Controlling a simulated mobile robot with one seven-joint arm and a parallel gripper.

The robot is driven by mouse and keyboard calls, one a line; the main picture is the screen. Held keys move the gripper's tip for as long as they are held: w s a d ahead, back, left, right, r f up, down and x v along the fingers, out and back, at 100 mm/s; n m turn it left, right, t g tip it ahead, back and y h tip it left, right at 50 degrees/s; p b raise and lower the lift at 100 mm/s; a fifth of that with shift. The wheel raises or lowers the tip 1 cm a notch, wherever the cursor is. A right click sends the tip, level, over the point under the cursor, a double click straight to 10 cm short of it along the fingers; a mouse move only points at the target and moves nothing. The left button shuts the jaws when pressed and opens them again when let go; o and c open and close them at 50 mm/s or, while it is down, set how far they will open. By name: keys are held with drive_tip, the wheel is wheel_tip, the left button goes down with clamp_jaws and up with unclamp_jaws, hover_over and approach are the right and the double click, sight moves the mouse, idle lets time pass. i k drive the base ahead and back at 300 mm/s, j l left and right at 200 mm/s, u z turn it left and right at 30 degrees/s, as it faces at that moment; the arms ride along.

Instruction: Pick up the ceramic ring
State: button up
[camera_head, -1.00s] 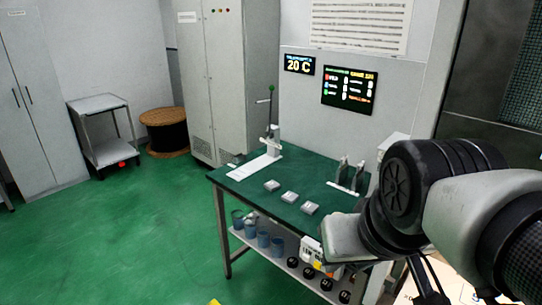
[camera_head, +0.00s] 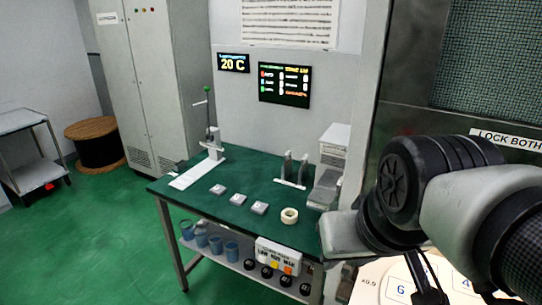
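The ceramic ring (camera_head: 289,215) is a small cream-white ring lying on the green top of the workbench (camera_head: 243,222), near its front right part. It is right of a row of small grey blocks. My arm fills the right side of the view, and its grey end part is right of the ring and apart from it. The gripper's fingers cannot be made out, so I cannot tell whether they are open or shut.
Three small grey blocks (camera_head: 238,199) lie left of the ring. A lever press (camera_head: 212,145) and an upright metal bracket (camera_head: 291,170) stand farther back. A grey machine (camera_head: 331,165) is at the right. Blue cups (camera_head: 215,244) stand on the lower shelf. Green floor (camera_head: 100,235) is clear at left.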

sight(289, 211)
drive_tip(key=i+j+z, duration=0.3)
drive_tip(key=j, duration=0.25)
drive_tip(key=i+j+z, duration=0.15)
drive_tip(key=i+j, duration=0.15)
drive_tip(key=i+j+z, duration=0.15)
drive_tip(key=j, duration=0.2)
drive_tip(key=i+j+z, duration=0.15)
drive_tip(key=j, duration=0.2)
drive_tip(key=i+j+z, duration=0.15)
drive_tip(key=j, duration=0.2)
drive_tip(key=i+j+z, duration=0.15)
drive_tip(key=j, duration=0.2)
